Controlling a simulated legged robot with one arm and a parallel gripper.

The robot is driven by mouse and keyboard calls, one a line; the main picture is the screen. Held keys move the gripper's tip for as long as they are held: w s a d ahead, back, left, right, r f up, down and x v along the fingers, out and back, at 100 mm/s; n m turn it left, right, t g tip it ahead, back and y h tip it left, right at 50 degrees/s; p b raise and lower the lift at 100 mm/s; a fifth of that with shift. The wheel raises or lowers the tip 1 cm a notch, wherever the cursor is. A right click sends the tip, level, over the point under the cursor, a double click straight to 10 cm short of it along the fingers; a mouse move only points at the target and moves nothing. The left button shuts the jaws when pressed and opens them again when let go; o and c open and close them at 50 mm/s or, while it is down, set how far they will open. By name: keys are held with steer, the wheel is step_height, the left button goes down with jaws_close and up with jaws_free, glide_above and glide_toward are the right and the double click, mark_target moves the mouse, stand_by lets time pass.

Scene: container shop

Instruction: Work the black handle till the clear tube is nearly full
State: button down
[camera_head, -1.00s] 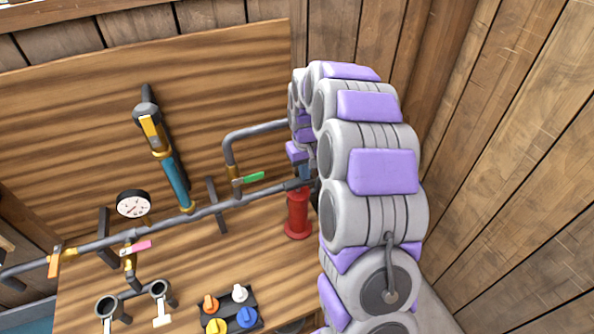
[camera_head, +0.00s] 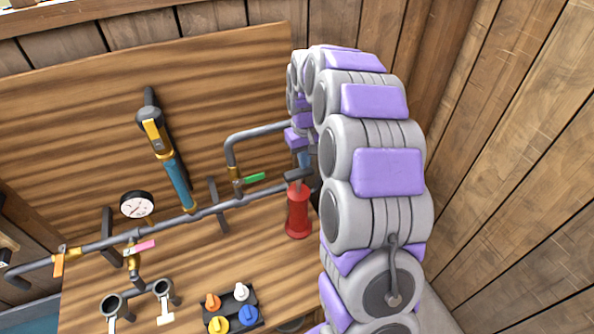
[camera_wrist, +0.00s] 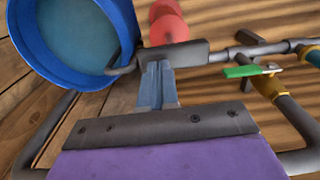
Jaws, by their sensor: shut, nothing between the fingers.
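A red pump body (camera_head: 298,213) stands on the wooden board beside the grey pipe, with a dark handle-like piece (camera_head: 297,174) above its top. In the wrist view the dark piece (camera_wrist: 180,54) lies across the tips of my gripper (camera_wrist: 157,72), with the red body (camera_wrist: 168,24) beyond it. My gripper (camera_head: 304,160) is shut and seems to touch the dark piece, without it between the fingers. The tube (camera_head: 180,185), blue between brass fittings, rises left of the pump. I cannot make out a liquid level in it.
A pressure gauge (camera_head: 137,204), a green valve lever (camera_head: 255,178) and a pink lever (camera_head: 146,246) sit along the pipe. Coloured knobs (camera_head: 230,308) are at the bottom. A blue round tub (camera_wrist: 128,30) is close by at the wrist view's upper left.

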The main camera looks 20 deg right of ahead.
mark_target(304, 173)
stand_by(0.4)
steer(key=shift+f+b, duration=0.45)
steer(key=shift+f, duration=2.4)
steer(key=shift+r+p, duration=0.95)
steer(key=shift+r, duration=1.95)
steer(key=shift+s+a, duration=0.1)
steer(key=s+a+r+b, duration=0.1)
steer(key=s+a+r, duration=0.45)
steer(key=s, duration=0.35)
steer(key=s+a+g+b, duration=0.1)
steer(key=s+a, duration=0.2)
steer(key=s, duration=1.1)
steer(key=s+a+f+b, duration=0.1)
steer(key=s+a, duration=0.3)
steer(key=s, duration=1.1)
steer(key=shift+a+f+g+b, duration=0.15)
steer(key=shift+f+g+b, duration=0.2)
steer(key=shift+b, duration=0.2)
